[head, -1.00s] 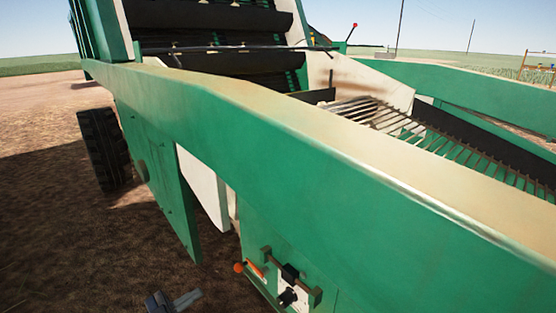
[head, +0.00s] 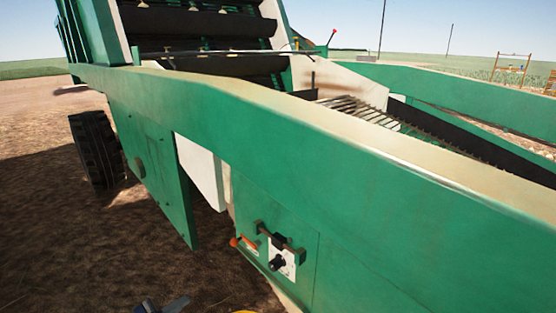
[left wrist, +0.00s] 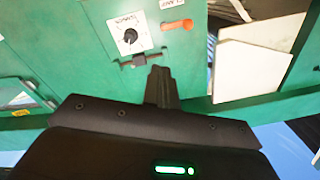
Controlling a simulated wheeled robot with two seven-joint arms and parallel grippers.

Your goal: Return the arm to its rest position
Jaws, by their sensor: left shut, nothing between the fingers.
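My left gripper (head: 162,306) shows only in part at the bottom edge of the head view, to the left of and below the machine's control panel. In the left wrist view its fingers (left wrist: 160,78) are together with nothing between them. Beyond them is the green panel with a black knob (left wrist: 130,36) on a white plate and an orange lever (left wrist: 176,25). In the head view the knob (head: 278,263) and orange lever (head: 240,241) also show, apart from the gripper. My right gripper is not in view.
The long green machine side (head: 330,175) runs diagonally across the head view. A black tyre (head: 96,148) stands at the left, and a slatted conveyor (head: 360,108) lies inside. Bare brown ground (head: 80,240) is open at the lower left.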

